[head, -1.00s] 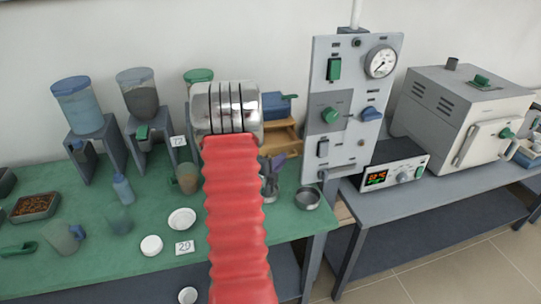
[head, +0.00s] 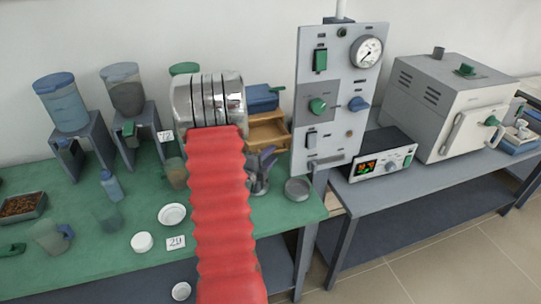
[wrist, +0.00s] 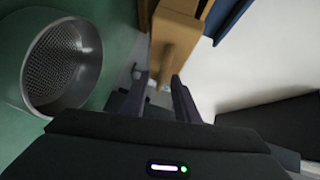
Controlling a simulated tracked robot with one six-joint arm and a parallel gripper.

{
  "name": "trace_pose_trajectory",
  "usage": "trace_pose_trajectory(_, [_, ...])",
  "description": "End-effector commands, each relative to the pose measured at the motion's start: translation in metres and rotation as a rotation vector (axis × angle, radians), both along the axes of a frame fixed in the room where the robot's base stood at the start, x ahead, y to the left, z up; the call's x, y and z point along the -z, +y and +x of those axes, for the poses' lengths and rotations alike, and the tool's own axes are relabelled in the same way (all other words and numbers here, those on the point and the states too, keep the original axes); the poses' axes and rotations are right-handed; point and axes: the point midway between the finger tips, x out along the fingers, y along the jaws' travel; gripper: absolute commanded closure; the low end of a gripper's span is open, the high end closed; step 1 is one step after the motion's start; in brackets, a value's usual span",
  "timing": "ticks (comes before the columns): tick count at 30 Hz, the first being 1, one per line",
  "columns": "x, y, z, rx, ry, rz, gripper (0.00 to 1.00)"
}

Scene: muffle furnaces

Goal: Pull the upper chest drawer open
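A small wooden chest (head: 268,132) stands at the back of the green table, partly hidden behind my red arm in the head view. In the wrist view its light wooden part (wrist: 175,40) is close ahead, at top centre. I cannot make out the upper drawer's handle or how far the drawer is out. My gripper (wrist: 160,88) shows in the wrist view as two dark fingers held apart, with a gap between them. The wood is just beyond the fingertips; contact cannot be told.
A blue box (head: 262,97) sits on the chest. A grey control panel (head: 335,95) stands right. A perforated metal vessel (wrist: 62,65) lies left in the wrist view.

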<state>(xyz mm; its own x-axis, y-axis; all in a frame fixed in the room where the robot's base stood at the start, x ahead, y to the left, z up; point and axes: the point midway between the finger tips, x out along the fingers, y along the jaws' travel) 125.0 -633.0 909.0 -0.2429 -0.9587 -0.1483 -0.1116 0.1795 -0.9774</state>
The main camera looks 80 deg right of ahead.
Motion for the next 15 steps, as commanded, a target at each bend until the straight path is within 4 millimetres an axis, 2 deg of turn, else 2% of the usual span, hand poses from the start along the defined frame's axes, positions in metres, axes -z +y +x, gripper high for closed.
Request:
trace_pose_trajectory(8, [-0.003, 0.011, 0.004, -0.001, 0.000, -0.003, 0.72])
trace_pose_trajectory(15, [-0.008, 0.046, 0.013, -0.002, 0.000, -0.002, 0.72])
